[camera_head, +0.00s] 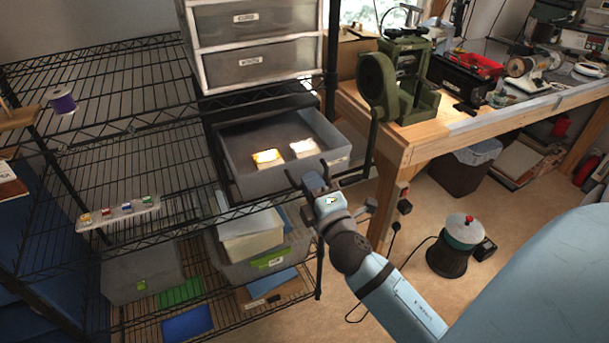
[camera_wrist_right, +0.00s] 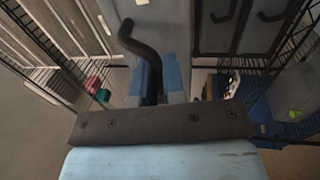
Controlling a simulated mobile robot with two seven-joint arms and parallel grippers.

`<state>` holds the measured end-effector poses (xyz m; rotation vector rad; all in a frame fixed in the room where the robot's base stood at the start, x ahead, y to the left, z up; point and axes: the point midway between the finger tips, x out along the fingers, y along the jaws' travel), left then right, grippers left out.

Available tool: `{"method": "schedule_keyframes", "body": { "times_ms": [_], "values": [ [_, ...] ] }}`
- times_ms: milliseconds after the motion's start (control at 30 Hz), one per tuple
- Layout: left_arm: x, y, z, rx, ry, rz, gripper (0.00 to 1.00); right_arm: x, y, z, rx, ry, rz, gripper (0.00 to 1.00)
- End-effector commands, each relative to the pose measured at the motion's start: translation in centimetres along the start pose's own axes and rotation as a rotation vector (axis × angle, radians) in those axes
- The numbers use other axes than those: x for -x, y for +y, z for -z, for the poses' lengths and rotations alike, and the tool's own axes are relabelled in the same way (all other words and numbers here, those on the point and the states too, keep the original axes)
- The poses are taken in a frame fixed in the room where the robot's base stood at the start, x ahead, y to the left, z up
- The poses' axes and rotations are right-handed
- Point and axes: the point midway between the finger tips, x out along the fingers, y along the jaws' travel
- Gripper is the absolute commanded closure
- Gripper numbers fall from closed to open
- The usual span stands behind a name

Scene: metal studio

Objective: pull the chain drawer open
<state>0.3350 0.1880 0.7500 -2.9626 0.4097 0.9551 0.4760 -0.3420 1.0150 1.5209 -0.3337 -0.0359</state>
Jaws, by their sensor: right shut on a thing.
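The grey drawer (camera_head: 255,182) below the white-framed drawers stands pulled out, with its inside in view. Two pale blocks (camera_head: 267,156) (camera_head: 305,148) lie in it, brightly lit. I cannot read a name on its front label. My right gripper (camera_head: 309,177) is at the drawer's front. In the right wrist view, the gripper's blue-padded fingers (camera_wrist_right: 160,78) are shut on a dark bent handle (camera_wrist_right: 140,42), whose free end curves upward. The handle is mostly hidden by the gripper in the head view. My left gripper is not in view.
A wooden workbench (camera_head: 400,150) with green machinery stands close on the right. Wire shelves (camera_head: 120,95) are on the left, with a purple spool (camera_head: 62,101). Bins (camera_head: 140,275) sit below. A black and silver pot-like device (camera_head: 458,240) stands on the floor.

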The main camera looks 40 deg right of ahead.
Motion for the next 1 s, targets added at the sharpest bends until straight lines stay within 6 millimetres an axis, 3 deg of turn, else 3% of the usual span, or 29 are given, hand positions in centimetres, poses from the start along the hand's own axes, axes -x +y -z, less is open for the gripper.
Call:
{"method": "schedule_keyframes", "body": {
  "times_ms": [467, 500, 600, 1000],
  "values": [
    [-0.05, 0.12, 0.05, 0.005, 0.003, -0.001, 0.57, 0.60, 0.13, -0.01, 0.000, 0.000, 0.000, 1.00],
    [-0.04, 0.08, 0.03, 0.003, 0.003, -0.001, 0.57, 0.59, 0.13, -0.01, 0.000, 0.000, 0.000, 0.83],
    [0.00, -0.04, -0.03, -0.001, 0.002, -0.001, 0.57, 0.59, 0.13, -0.01, 0.000, 0.000, 0.000, 0.66],
    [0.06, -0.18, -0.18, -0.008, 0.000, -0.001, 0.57, 0.46, 0.00, -0.05, 0.000, 0.001, 0.000, 0.66]
  ]
}}
